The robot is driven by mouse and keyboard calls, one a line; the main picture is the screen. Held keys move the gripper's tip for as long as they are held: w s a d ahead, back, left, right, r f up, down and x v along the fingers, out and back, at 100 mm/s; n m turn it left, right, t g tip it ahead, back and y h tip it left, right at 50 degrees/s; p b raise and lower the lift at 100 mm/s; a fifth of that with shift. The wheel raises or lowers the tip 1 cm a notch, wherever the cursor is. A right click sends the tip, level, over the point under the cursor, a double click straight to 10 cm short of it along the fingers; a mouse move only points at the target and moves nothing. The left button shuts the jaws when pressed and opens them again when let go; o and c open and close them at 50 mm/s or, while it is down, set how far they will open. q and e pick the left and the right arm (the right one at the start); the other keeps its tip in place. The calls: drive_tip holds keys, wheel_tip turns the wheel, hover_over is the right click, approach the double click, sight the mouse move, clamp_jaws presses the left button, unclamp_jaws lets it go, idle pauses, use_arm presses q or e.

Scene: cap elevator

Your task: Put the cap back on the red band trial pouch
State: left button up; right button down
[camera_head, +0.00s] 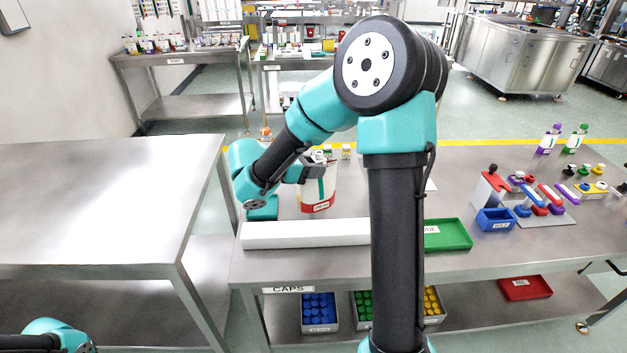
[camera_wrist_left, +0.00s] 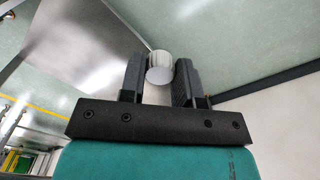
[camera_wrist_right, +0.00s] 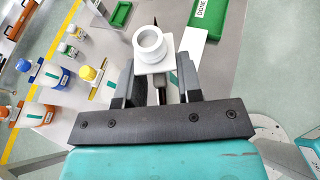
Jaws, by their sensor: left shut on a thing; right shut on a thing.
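The red band pouch (camera_head: 318,201) is in the head view, behind a long white block on the bench. It looks upright, with a red band and label low on its front. My right gripper (camera_head: 308,172) reaches it from the left and is shut on its upper part. The right wrist view shows the pouch's white open spout (camera_wrist_right: 150,46) at my right gripper's fingertips (camera_wrist_right: 157,76), with no cap on it. The pouch's body is mostly hidden there. My left gripper (camera_wrist_left: 159,77) is shut on a white round cap (camera_wrist_left: 160,67), seen only in the left wrist view.
The white block (camera_head: 305,234) lies along the bench's front, beside a green tray (camera_head: 447,234). A blue bin (camera_head: 495,219) and coloured holders stand at right. Cap bins (camera_head: 320,311) sit on the lower shelf. A bare steel table (camera_head: 100,195) stands at left. My right arm hides the bench's middle.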

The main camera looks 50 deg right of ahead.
drive_tip(key=shift+r, duration=0.45)
drive_tip(key=shift+w, duration=0.1)
drive_tip(key=w+a+f+n+t, duration=0.5)
drive_tip(key=w+a+n+t, duration=0.45)
drive_tip(key=w, duration=0.35)
drive_tip(key=w+a+f+n+t+y, duration=0.1)
drive_tip(key=a+f+n+t+y, duration=0.3)
drive_tip(key=a, duration=0.4)
drive_tip(key=w+a+f+n+t+y, duration=0.1)
drive_tip(key=a+f+n+t+y, duration=0.3)
drive_tip(key=a, duration=0.5)
drive_tip(key=shift+w+a+f+n+y, duration=0.2)
drive_tip(key=shift+w+f+n+y, duration=0.15)
drive_tip(key=shift+f+n, duration=0.35)
drive_tip(key=shift+f, duration=0.1)
